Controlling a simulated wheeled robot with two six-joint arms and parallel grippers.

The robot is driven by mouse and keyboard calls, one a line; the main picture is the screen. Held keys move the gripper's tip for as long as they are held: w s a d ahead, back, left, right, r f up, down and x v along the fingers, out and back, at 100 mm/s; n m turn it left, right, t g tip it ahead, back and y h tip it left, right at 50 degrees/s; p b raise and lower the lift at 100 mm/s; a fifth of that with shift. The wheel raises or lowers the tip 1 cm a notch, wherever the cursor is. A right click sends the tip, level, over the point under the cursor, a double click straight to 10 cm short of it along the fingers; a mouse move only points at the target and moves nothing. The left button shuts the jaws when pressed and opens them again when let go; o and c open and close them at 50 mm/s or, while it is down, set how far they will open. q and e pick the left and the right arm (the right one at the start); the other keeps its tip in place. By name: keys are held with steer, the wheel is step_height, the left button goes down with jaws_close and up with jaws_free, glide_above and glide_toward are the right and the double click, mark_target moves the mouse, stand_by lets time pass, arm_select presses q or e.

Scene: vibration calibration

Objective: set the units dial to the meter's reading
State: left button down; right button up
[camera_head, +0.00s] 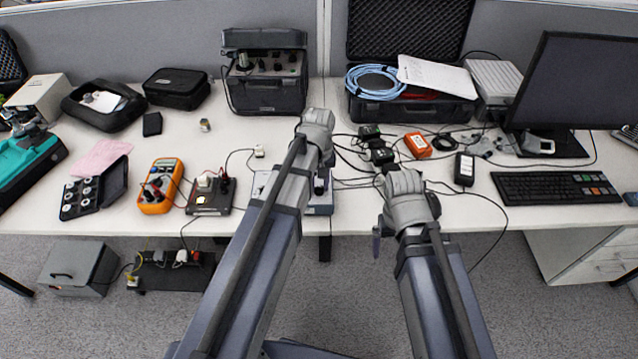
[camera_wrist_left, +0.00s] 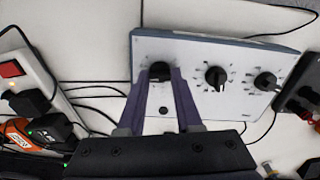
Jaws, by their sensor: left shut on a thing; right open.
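A pale box with three black dials (camera_wrist_left: 190,50) lies in the left wrist view. In the head view, my left arm covers much of this box (camera_head: 262,184). My left gripper (camera_wrist_left: 160,80) is shut on the dial at the left end of the row (camera_wrist_left: 160,68); it also shows in the head view (camera_head: 320,184). The middle dial (camera_wrist_left: 215,77) and the right-hand dial (camera_wrist_left: 265,81) are free. The orange meter (camera_head: 160,186) lies left of the box in the head view; its reading is too small to tell. My right gripper (camera_head: 379,240) is open and empty, near the table's front edge.
A black terminal box (camera_head: 210,196) stands between the meter and the dial box. A power strip (camera_wrist_left: 40,92) with plugs lies beside the dial box. Cables cross the white table around it. A keyboard (camera_head: 555,188) lies at the right.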

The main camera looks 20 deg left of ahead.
mark_target(319, 187)
arm_select(q)
steer(key=shift+n, duration=0.5)
steer(key=c, duration=0.6)
jaws_free()
step_height(319, 187, up, 8)
steer(key=p, duration=0.8)
steer(key=shift+f, duration=0.1)
steer(key=s+d+m, duration=0.3)
steer(key=s, duration=0.2)
steer(key=s+d+m, duration=0.3)
steer(key=s+d, duration=0.1)
steer(key=s, duration=0.1)
steer(key=s+d+m+y, duration=0.1)
steer(key=s+d+m, duration=0.2)
steer(key=s+m, duration=0.1)
steer(key=shift+s+d, duration=0.3)
steer(key=shift+s, duration=0.1)
